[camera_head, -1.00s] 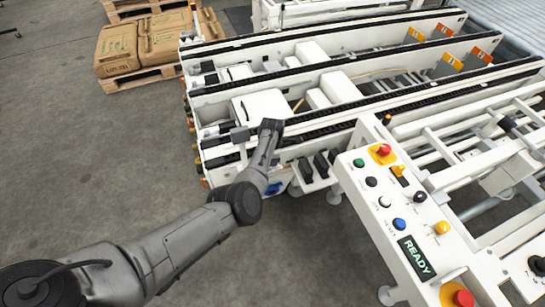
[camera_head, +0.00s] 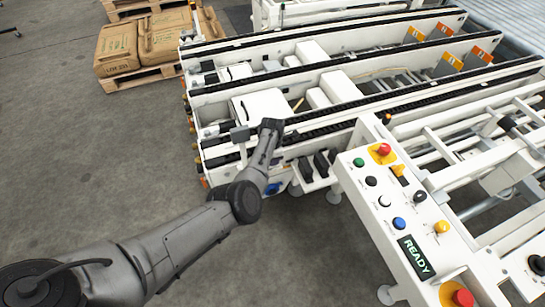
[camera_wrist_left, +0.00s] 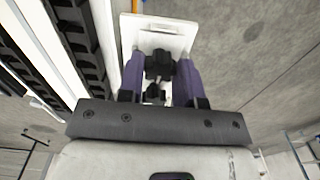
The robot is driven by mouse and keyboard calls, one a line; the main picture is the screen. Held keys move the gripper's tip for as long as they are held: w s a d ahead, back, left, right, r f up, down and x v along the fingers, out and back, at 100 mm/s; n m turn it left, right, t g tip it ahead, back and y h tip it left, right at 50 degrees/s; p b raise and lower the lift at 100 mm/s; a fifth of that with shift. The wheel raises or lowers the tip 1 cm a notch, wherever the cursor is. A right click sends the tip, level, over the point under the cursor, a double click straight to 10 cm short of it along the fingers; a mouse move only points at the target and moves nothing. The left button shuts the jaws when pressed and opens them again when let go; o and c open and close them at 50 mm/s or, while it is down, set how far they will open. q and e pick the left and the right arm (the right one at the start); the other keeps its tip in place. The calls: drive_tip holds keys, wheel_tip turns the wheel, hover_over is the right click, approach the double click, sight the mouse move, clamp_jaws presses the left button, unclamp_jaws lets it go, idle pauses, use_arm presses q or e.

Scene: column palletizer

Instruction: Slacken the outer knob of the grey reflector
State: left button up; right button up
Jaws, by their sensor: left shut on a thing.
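My left gripper (camera_wrist_left: 160,66) shows in the left wrist view with its two purple fingers on either side of a black knob (camera_wrist_left: 159,64). It is shut on this knob. A second dark knob-like part (camera_wrist_left: 154,93) sits nearer the palm between the fingers. A white plate (camera_wrist_left: 154,27) stands just behind the fingertips. In the head view my left arm reaches to the near edge of the conveyor, and its fingers and the knob are hidden there. A small grey block (camera_head: 240,134) is beside the wrist; I cannot tell whether it is the grey reflector. My right gripper is not in view.
White conveyor rails with black chains (camera_head: 330,67) run beyond and beside the arm. A control panel (camera_head: 408,225) with coloured buttons and a READY display stands at the right. Sacks on a pallet (camera_head: 150,42) are at the far left. The grey floor at left is clear.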

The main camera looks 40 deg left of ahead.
use_arm(q)
drive_tip(key=o, duration=0.7)
drive_tip(key=shift+c, duration=0.2)
wheel_tip(320, 180, up, 14)
drive_tip(key=p, duration=0.6)
drive_tip(key=shift+f, duration=0.1)
